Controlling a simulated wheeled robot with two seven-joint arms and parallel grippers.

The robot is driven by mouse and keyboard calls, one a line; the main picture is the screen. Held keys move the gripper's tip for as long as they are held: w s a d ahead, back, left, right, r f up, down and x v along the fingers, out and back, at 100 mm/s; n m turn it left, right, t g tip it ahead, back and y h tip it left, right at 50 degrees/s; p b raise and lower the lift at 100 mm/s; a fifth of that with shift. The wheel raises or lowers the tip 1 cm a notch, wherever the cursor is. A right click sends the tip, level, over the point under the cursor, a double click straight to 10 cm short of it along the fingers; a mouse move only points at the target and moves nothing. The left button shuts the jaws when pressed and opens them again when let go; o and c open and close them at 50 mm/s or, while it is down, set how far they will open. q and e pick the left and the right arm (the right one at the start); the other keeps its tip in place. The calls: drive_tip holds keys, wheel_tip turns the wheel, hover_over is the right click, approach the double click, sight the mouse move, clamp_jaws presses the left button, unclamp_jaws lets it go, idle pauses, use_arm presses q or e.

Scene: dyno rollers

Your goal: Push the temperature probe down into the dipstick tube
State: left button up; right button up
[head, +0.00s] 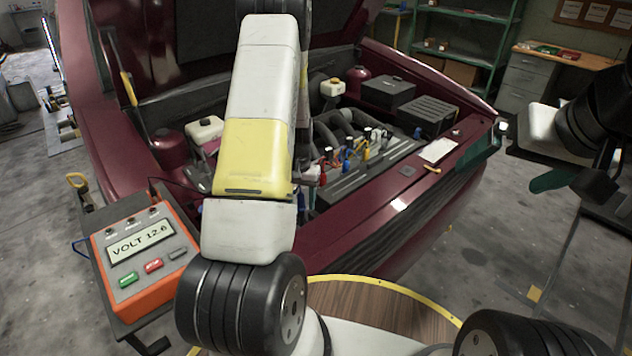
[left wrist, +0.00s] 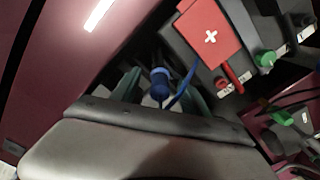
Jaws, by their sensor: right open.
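In the left wrist view, a blue-capped piece with a blue cord (left wrist: 160,82) stands between the fingers of my left gripper (left wrist: 162,88). It may be the temperature probe, but I cannot confirm this. The two teal fingers stand apart, with gaps on both sides of the cap, so the gripper looks open around it. In the head view, my left arm hides this gripper and that part of the engine bay. I cannot make out the dipstick tube. My right gripper (head: 520,165) is open and empty at the right, beyond the car's edge.
The engine bay holds coloured handles (head: 348,153) and a black box (head: 388,92). In the wrist view, a red box with a white cross (left wrist: 208,36) is close by. An orange voltmeter (head: 142,255) sits at the left. A round wooden table (head: 385,305) is in front.

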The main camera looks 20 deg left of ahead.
use_arm(q)
drive_tip(key=shift+r, duration=3.9)
drive_tip(key=shift+d+r, duration=0.1)
drive_tip(key=shift+r, duration=0.2)
drive_tip(key=s+d+r+t, duration=0.1)
drive_tip(key=d+r, duration=0.1)
drive_tip(key=r, duration=0.4)
drive_tip(key=s+d+r+t, duration=0.1)
drive_tip(key=s+d+r, duration=0.1)
drive_tip(key=r, duration=0.3)
drive_tip(key=s+d+r+t, duration=0.1)
drive_tip(key=s+d+r, duration=0.2)
drive_tip(key=s+r, duration=0.2)
drive_tip(key=s+d+r+t+h, duration=0.1)
drive_tip(key=s+d+r, duration=0.1)
drive_tip(key=s+r, duration=0.4)
drive_tip(key=s+d+r+m+t+h, duration=0.1)
drive_tip(key=s+d+r+t, duration=0.1)
drive_tip(key=s+r, duration=0.4)
drive_tip(key=s+d, duration=0.1)
drive_tip(key=s, duration=0.2)
drive_tip(key=shift+d+r, duration=0.25)
drive_tip(key=shift+d, duration=0.05)
